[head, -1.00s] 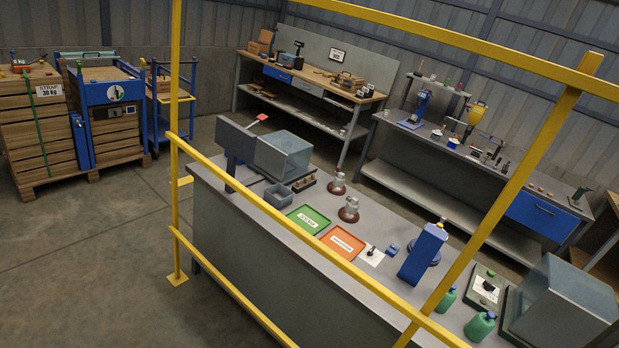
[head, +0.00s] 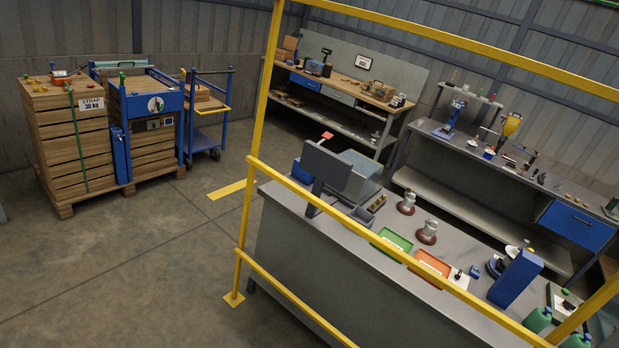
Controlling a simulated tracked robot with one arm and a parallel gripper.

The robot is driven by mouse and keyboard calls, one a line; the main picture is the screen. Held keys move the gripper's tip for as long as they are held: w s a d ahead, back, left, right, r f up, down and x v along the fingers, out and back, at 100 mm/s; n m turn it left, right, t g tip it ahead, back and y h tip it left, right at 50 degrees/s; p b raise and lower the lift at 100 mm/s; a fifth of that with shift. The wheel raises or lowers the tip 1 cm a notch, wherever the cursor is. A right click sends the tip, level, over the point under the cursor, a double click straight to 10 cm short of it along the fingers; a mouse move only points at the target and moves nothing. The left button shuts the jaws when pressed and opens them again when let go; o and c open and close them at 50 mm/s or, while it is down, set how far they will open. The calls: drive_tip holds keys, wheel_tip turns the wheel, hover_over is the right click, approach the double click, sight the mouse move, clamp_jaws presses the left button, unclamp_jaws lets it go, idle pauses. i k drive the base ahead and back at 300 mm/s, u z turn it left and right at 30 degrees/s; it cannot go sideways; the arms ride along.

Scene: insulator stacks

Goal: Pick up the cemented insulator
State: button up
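Two insulators with brown-red bases and grey caps stand upright on the grey bench (head: 300,240), one farther back (head: 407,203) and one nearer (head: 428,232). I cannot tell from here which of them is cemented. A green tray (head: 391,240) and an orange tray (head: 430,264) lie in front of them; their labels are too small to read. My gripper is not in view.
A yellow guard rail (head: 390,247) with a post (head: 252,165) stands between me and the bench. A blue device (head: 516,278) and green bottles (head: 537,320) are at its right. Crates (head: 72,140) stand at left. Floor is clear at lower left.

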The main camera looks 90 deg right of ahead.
sight(512, 251)
drive_tip(key=i, duration=1.8)
drive_tip(key=z, duration=2.3)
drive_tip(key=i, duration=0.15)
drive_tip(key=z, duration=2.5)
drive_tip(key=i, duration=1)
drive_tip(key=u, duration=0.15)
